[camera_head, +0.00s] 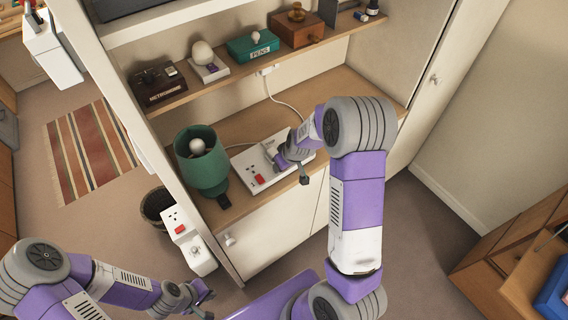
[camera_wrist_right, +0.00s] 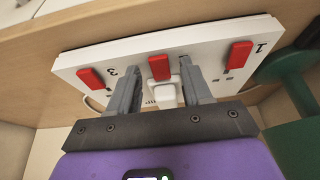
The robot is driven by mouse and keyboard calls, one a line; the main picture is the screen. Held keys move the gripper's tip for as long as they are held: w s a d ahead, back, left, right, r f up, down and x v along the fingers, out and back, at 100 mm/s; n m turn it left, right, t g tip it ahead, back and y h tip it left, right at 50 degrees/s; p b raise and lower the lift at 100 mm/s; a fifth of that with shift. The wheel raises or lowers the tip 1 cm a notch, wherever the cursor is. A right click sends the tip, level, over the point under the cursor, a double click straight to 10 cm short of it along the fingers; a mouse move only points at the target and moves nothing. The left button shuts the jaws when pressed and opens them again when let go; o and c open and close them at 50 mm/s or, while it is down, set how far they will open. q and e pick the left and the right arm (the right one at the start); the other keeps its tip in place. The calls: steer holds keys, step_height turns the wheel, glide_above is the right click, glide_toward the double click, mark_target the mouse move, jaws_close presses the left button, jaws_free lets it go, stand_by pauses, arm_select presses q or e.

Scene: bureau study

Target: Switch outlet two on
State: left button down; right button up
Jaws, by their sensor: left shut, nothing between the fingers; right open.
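A white outlet strip (camera_head: 244,162) lies on the desk shelf. In the right wrist view the outlet strip (camera_wrist_right: 205,50) has three red switches: one near the number 3 (camera_wrist_right: 91,78), a middle one (camera_wrist_right: 160,67) and one near the number 1 (camera_wrist_right: 238,54). The middle number is mostly hidden by a finger. A white plug (camera_wrist_right: 163,97) sits below the middle switch. My right gripper (camera_wrist_right: 160,64) is open, its fingers either side of the middle switch and plug; it also shows over the strip in the head view (camera_head: 277,158). My left gripper (camera_head: 207,297) is shut and empty, low at the left, away from the strip.
A green lamp (camera_head: 203,165) stands left of the strip. A white box with a red switch (camera_head: 177,215) is beside the cabinet, near a dark bin (camera_head: 155,203). The upper shelf holds a metronome box (camera_head: 160,86), a teal box (camera_head: 252,46) and a wooden box (camera_head: 296,30).

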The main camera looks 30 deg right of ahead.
jaws_close()
steer(key=g+p, duration=0.1)
steer(key=p, duration=0.1)
steer(key=g+p, duration=0.1)
steer(key=p, duration=0.1)
steer(key=shift+w+a+r, duration=0.1)
steer(key=shift+w+r, duration=0.15)
steer(key=shift+r, duration=0.1)
steer(key=shift+w+g+p, duration=0.1)
steer(key=shift+g+p, duration=0.2)
steer(key=shift+p, duration=0.3)
steer(key=shift+f+g, duration=0.15)
steer(key=shift+g, duration=0.25)
jaws_free()
